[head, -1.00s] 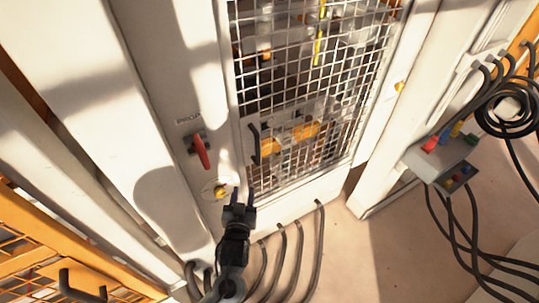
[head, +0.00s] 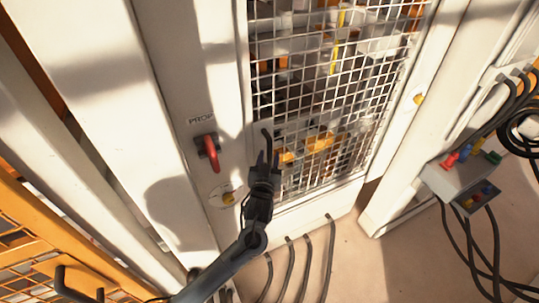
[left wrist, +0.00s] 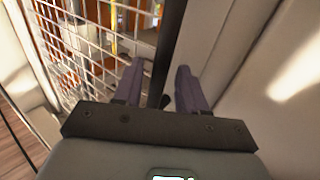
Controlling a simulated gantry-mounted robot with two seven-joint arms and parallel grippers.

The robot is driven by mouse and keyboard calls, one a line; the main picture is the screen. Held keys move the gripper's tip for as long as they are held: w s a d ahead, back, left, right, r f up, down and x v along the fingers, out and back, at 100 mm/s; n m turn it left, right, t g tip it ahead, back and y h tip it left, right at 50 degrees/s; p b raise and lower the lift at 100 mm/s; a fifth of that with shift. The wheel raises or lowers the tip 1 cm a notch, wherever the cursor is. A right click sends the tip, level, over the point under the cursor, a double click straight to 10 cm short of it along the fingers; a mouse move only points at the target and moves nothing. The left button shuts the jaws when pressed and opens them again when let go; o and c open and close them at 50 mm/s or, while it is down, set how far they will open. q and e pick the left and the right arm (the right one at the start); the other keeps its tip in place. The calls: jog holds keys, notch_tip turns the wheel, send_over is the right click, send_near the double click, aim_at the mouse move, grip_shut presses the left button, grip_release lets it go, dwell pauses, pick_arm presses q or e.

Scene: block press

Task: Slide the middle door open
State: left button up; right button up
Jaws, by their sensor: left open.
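The middle door (head: 330,100) is a white wire-mesh panel in a pale frame. A dark upright bar handle (head: 267,140) stands at its left edge. My left gripper (head: 267,160) is open at the handle's lower part. In the left wrist view the dark handle bar (left wrist: 168,45) runs between the two open fingers (left wrist: 160,70). The fingers are not closed on it, and I cannot tell whether either touches it. My right gripper is not in view.
A red lever (head: 211,152) under a "PROP" label and a yellow knob (head: 228,198) are on the post left of the door. Cables (head: 310,270) hang below. A box with coloured buttons (head: 460,185) stands at right. An orange mesh panel (head: 40,245) is at lower left.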

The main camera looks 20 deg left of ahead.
pick_arm(q)
jog(key=shift+x, duration=0.85)
jog(key=shift+c, duration=0.5)
grip_shut()
